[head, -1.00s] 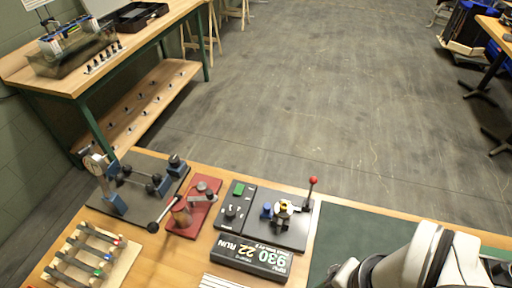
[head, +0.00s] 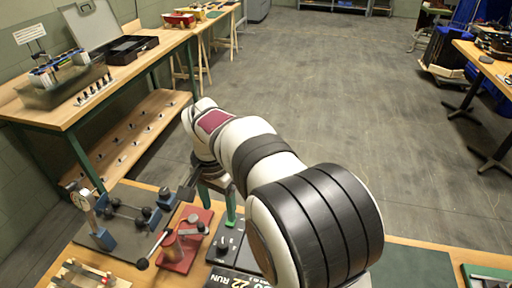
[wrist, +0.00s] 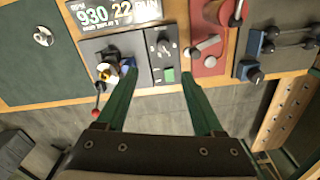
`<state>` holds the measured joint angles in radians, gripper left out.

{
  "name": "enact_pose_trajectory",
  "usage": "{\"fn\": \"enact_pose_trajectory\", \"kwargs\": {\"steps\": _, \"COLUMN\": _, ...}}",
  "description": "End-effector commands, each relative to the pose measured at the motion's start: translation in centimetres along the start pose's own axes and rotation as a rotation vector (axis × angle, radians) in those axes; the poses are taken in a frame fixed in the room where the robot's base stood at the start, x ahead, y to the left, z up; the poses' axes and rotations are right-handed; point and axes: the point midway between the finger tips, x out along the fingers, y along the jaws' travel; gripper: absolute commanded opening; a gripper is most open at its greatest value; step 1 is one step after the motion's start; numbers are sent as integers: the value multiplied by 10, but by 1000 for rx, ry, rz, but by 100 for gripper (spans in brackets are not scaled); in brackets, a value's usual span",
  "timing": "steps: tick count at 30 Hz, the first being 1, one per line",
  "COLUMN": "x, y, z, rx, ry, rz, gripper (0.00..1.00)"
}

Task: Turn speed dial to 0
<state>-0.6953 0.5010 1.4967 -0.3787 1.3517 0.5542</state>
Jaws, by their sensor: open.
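In the head view the dial (head: 223,243) sits just below my gripper (head: 218,205). My gripper (wrist: 158,72) is open and empty. Its two green fingers straddle the panel in the wrist view, with the dial beyond the gap between the tips, apart from them. The dial's pointer setting is too small to read. The display box (wrist: 115,13) reads 930, 22 and RUN.
A red base with a lever (wrist: 207,45) stands beside the panel. On its other side is a black plate with a brass and blue fitting (wrist: 110,70) and a red-knobbed lever (wrist: 96,113). A blue-ended fixture (wrist: 249,71) is further right. The green mat (wrist: 35,55) is mostly clear.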

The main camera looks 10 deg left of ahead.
Motion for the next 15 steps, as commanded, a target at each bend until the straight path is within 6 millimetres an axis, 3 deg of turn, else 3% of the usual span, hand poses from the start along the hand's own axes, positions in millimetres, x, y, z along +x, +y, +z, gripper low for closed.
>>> {"fn": "enact_pose_trajectory", "kwargs": {"steps": 5, "x": 26, "y": -8, "z": 2, "rx": -5, "ry": 1, "rz": 4, "gripper": 69}}
{"fn": "enact_pose_trajectory", "kwargs": {"steps": 15, "x": 124, "y": -7, "z": 1, "rx": -4, "ry": 1, "rz": 3, "gripper": 69}}
